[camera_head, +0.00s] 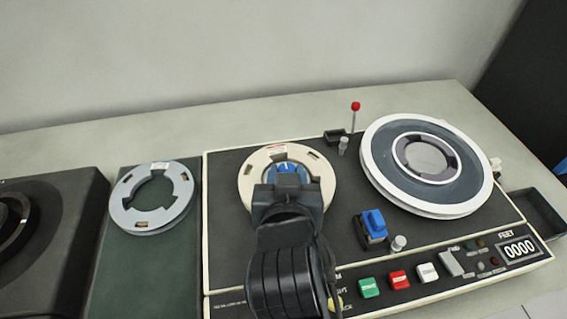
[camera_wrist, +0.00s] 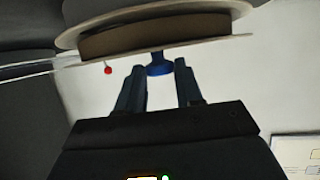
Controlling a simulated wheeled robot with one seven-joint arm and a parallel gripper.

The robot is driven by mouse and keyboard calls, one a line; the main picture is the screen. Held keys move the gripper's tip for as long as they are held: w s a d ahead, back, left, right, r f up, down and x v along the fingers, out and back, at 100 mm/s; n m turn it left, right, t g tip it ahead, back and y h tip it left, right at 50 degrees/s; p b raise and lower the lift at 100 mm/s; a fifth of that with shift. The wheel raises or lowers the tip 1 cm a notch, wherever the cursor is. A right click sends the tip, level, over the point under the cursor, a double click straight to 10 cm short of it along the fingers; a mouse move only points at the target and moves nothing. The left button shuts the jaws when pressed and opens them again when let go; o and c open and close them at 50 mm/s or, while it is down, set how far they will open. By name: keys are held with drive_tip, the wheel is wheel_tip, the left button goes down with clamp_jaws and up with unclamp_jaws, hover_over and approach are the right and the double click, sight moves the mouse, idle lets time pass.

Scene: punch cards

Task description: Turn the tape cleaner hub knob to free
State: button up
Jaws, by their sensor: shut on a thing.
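The blue hub knob (camera_head: 288,167) sits in the middle of a cream ring-shaped reel (camera_head: 250,178) on the tape cleaner's dark deck (camera_head: 230,245). My gripper (camera_head: 285,187) comes down over the hub and hides the front part of the knob. A reel with pale flanges and a brown edge (camera_wrist: 155,37) is at the top there. The knob's pointer setting cannot be read.
A large white-rimmed reel (camera_head: 372,150) stands right of the hub. A red-tipped lever (camera_head: 355,107) rises behind. A blue block (camera_head: 374,222) and green (camera_head: 369,288), red (camera_head: 399,280) and white buttons (camera_head: 428,273) lie front right. A loose grey ring (camera_head: 125,200) lies left.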

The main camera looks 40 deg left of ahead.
drive_tip(key=n+g, duration=0.1)
drive_tip(key=n+y, duration=0.1)
drive_tip(key=n+g+y+p, duration=0.1)
drive_tip(key=shift+w+d+g, duration=0.3)
drive_tip(key=shift+w+d, duration=0.05)
drive_tip(key=shift+w+f+n+g+y+b, duration=0.15)
drive_tip(key=shift+n+g+y+b, duration=0.5)
drive_tip(key=shift+n+g+y, duration=0.45)
drive_tip(key=shift+w+d+n+g+b, duration=0.1)
drive_tip(key=shift+n+g+b, duration=0.4)
drive_tip(key=shift+n+g, duration=0.25)
drive_tip(key=shift+g, duration=0.25)
drive_tip(key=o, duration=1)
drive_tip(key=b+v, duration=0.1)
drive_tip(key=v, duration=0.6)
drive_tip(key=shift+d, duration=0.35)
